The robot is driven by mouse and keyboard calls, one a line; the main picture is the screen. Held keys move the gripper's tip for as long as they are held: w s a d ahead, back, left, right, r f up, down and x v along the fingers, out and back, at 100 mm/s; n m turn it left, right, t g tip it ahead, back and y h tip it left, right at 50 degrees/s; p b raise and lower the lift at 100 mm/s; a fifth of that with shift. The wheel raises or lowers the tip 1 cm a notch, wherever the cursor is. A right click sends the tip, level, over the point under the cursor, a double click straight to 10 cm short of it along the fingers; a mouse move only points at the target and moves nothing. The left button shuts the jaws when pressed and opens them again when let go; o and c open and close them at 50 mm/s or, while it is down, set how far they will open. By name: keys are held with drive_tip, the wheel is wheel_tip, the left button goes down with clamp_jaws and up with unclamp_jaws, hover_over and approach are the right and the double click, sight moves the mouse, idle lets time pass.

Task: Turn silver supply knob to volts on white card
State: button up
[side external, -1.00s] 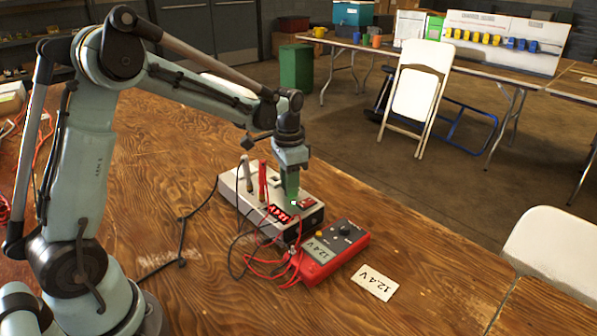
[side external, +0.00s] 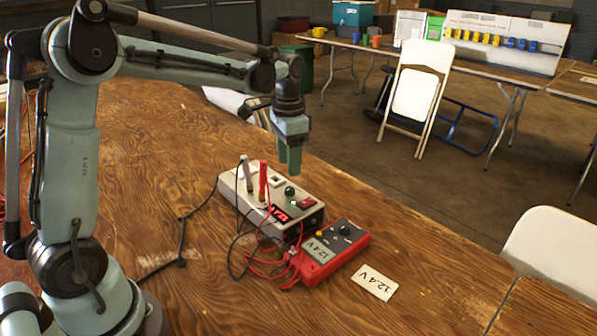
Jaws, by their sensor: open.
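The silver-grey power supply (side external: 235,187) sits on the wooden table with a lit red display (side external: 277,213), too small to read surely. A dark round knob (side external: 290,191) with a small white dot beside it stands on its top.
A red post (side external: 263,181) and a pale post (side external: 246,177) stand up from the supply, left of the knob. Red and black leads loop on the table between supply and meter. The table around the card is clear.

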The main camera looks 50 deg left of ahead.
drive_tip(key=shift+r, duration=2.75)
drive_tip(key=s+d+f+n+t, duration=0.1)
drive_tip(key=s+d+f+t, duration=0.1)
drive_tip(key=s, duration=0.5)
drive_tip(key=s+d+f+n+t, duration=0.2)
drive_tip(key=s+d+t, duration=0.3)
drive_tip(key=s, duration=0.1)
drive_tip(key=shift+s+d+f+n, duration=0.2)
drive_tip(key=shift+s+d+n, duration=0.1)
drive_tip(key=shift+s, duration=0.1)
